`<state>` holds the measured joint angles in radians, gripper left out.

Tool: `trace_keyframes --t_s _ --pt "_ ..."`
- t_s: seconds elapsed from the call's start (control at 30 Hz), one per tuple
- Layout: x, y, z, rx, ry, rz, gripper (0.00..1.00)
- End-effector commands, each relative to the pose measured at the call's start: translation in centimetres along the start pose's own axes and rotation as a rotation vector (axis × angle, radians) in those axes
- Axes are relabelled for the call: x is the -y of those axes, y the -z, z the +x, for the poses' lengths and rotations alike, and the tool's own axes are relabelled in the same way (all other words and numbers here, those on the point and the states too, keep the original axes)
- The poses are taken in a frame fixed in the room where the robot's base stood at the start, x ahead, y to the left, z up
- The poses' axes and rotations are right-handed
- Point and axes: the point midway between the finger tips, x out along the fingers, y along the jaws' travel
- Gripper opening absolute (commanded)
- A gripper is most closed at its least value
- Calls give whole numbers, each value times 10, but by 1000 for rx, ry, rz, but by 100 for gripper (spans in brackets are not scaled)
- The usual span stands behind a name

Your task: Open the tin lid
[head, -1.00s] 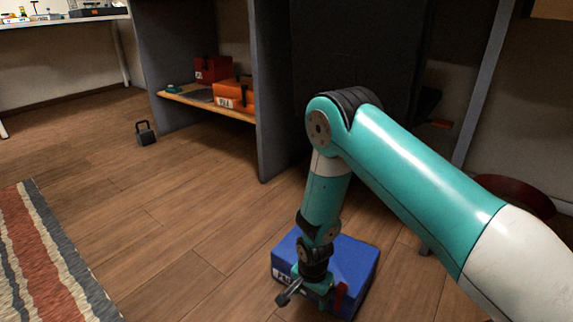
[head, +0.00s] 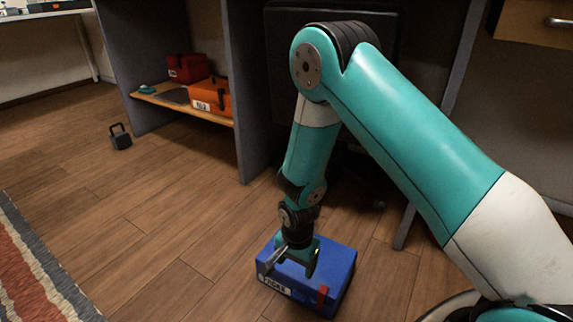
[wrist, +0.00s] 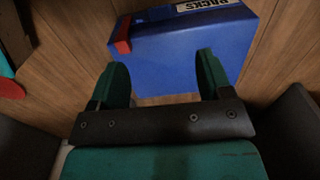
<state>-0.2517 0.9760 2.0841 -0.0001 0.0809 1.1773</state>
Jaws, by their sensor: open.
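A blue tin (head: 338,268) with a lid stands on the wooden floor, low in the head view. It has a white lettered label (head: 275,284) and a red tab (head: 322,295) on its front side. My gripper (head: 288,262) points down over the tin and covers part of its top. In the wrist view, the fingers of my gripper (wrist: 163,72) are apart with nothing held between them. The blue tin (wrist: 190,45) fills the space ahead of them, with the red tab (wrist: 122,35) beyond the left finger. I cannot tell whether the fingers touch the tin. The lid looks shut.
A low shelf (head: 180,103) holds an orange toolbox (head: 207,99) and a red toolbox (head: 186,67). A dark kettlebell-like weight (head: 121,138) stands on the floor at left. A striped rug (head: 35,270) lies at lower left. Floor (head: 170,200) left of the tin is clear.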

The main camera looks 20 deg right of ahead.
Motion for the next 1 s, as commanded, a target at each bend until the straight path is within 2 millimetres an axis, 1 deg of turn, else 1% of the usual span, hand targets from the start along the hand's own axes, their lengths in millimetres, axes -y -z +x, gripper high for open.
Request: trace_keyframes --t_s 0.03,0.53,1.0 --pt "0 0 -18 -1 1 0 72" --pt "8 -11 -122 36 39 -133 72" --pt "10 -24 -219 69 79 -274 72"
